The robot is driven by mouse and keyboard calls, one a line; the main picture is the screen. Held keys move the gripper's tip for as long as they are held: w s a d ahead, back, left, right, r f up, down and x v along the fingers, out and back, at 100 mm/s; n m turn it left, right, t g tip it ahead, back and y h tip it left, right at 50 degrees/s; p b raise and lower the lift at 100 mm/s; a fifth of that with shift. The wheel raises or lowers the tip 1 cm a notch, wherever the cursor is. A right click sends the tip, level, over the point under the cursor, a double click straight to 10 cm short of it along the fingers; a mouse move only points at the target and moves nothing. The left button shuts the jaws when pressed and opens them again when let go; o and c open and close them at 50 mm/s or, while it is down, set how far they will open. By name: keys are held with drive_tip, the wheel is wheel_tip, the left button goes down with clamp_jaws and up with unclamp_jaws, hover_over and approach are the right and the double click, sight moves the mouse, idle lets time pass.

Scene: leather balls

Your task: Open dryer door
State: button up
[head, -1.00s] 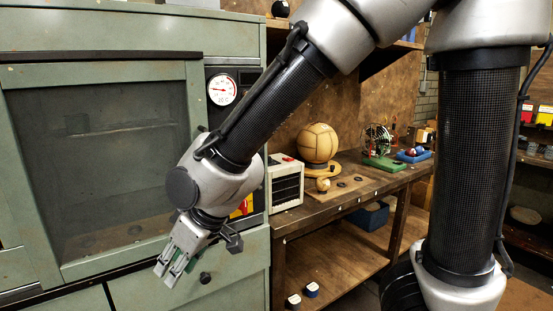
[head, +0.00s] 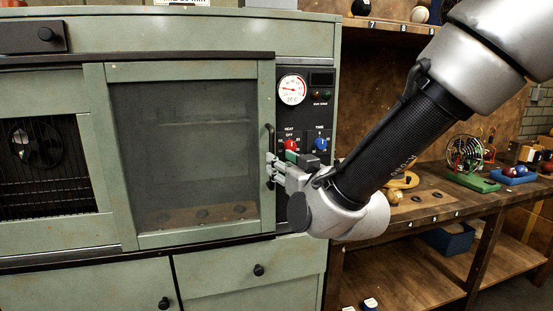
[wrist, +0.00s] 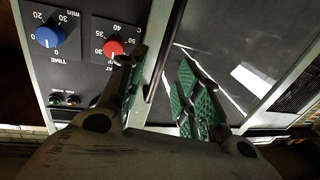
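The dryer door (head: 258,95) is a pale green frame around a dark glass window (head: 180,130); it looks closed. Its black vertical handle (head: 270,135) is on the right edge. My gripper (head: 274,170) is at the lower part of this handle. In the wrist view my gripper (wrist: 162,98) is open, with a green-padded finger on each side. The dark handle bar (wrist: 166,50) runs between the fingers, with visible gaps on both sides. I cannot tell from here whether either finger touches it.
A control panel with a gauge (head: 291,89), a red knob (head: 290,145) and a blue knob (head: 320,144) is just right of the handle. The red knob is close to one finger in the wrist view. Drawers (head: 255,270) are below; a wooden workbench (head: 430,205) stands to the right.

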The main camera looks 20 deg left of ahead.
sight(272, 184)
drive_tip(key=x, duration=0.5)
drive_tip(key=shift+w+a, duration=0.25)
clamp_jaws()
